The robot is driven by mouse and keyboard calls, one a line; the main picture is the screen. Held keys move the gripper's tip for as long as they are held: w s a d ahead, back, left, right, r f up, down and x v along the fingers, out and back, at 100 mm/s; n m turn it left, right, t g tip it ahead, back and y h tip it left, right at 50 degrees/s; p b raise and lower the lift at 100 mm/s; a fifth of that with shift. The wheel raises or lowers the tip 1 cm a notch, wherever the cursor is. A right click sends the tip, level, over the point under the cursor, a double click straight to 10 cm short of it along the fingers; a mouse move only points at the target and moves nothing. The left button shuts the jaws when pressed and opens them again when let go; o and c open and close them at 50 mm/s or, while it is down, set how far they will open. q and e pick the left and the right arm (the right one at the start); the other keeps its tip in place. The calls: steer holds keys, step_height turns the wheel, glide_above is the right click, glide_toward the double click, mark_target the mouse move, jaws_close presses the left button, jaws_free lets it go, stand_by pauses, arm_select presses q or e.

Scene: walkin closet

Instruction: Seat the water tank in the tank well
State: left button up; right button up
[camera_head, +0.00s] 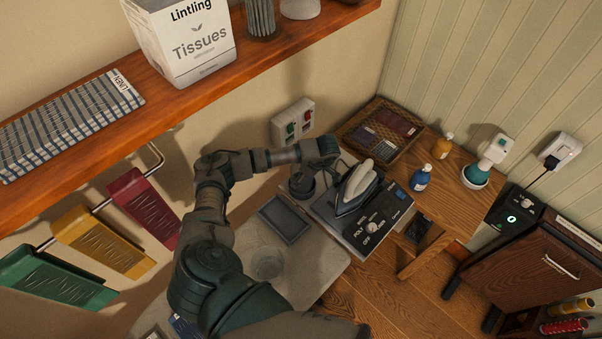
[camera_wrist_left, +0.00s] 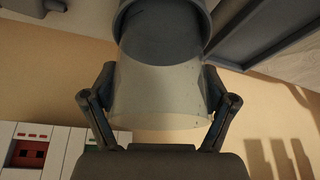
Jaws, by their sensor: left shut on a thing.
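My left arm reaches over the ironing surface in the head view, with its left gripper (camera_head: 322,163) low beside the iron station. In the left wrist view the left gripper (camera_wrist_left: 160,98) is shut on the clear water tank (camera_wrist_left: 158,98), one finger on each side. A dark grey round part (camera_wrist_left: 164,30) is at the tank's far end; I cannot tell whether it is the tank's own cap or the rim of the well. In the head view a dark round cup-like part (camera_head: 301,184) is just below the hand, and the tank is not distinguishable there. My right gripper is not in view.
The iron (camera_head: 357,187) stands on its control station (camera_head: 368,229), close right of the hand. A grey tray (camera_head: 284,219) and a clear round piece (camera_head: 268,263) lie on the pale board. Wall switches (camera_head: 293,121) are behind. The shelf (camera_head: 150,118) overhangs the left side.

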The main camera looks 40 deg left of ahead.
arm_select(q)
steer(key=shift+d+f, duration=0.15)
steer(key=shift+f, duration=0.15)
stand_by(0.5)
steer(key=o, duration=1)
steer(key=v, duration=1.1)
steer(key=shift+w+d+r, duration=0.15)
steer(key=shift+d+r, duration=0.05)
steer(key=shift+r, duration=0.1)
